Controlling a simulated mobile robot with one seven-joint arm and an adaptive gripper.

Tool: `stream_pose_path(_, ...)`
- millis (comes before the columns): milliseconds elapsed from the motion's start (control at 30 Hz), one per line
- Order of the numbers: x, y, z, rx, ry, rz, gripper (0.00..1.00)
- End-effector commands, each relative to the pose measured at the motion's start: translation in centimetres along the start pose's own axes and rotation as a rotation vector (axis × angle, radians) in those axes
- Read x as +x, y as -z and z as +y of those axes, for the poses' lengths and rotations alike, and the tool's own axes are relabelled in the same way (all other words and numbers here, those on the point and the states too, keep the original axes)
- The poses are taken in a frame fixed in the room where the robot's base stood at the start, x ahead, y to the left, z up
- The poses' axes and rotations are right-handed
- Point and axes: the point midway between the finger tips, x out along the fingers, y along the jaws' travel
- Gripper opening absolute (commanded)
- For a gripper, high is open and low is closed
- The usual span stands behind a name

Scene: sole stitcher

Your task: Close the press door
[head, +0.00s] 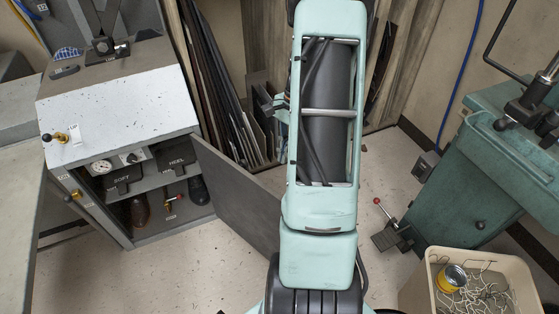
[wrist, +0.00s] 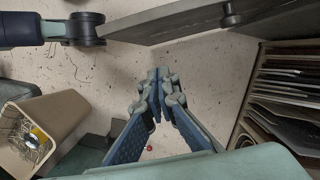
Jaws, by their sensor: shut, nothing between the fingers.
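The press (head: 120,95) stands at the left in the head view. Its dark grey door (head: 240,190) is swung wide open to the right, baring the shelves inside. In the wrist view a grey panel (wrist: 170,25) that looks like this door crosses the top, with a round dark fitting on its edge. My gripper (wrist: 160,72) is shut and empty, its blue fingers meeting over the floor. It shows apart from the panel, below it in the picture. In the head view my arm hides most of the gripper.
Inside the press are dark blocks marked SOFT and HEEL (head: 176,158) and shoes (head: 198,190). Sheets in a rack (head: 225,85) stand behind the door. A beige bin (head: 418,290), a pedal (head: 390,236) and a green machine (head: 470,180) are at right.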

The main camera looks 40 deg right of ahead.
Motion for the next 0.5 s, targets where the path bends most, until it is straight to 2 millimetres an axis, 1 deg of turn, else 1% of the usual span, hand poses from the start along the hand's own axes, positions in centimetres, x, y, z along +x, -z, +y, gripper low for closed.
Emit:
stream_pose_path(33,1.5,0.0,0.1,0.000,-0.002,-0.003,0.00)
stream_pose_path(200,5.3,0.0,0.1,-0.001,-0.002,-0.003,0.00)
stream_pose_path(333,8.0,0.0,0.0,-0.002,-0.001,-0.003,0.00)
stream_pose_path(367,8.5,0.0,0.0,-0.002,-0.001,-0.003,0.00)
stream_pose_path(500,8.6,-2.2,0.0,-0.004,0.001,0.001,0.00)
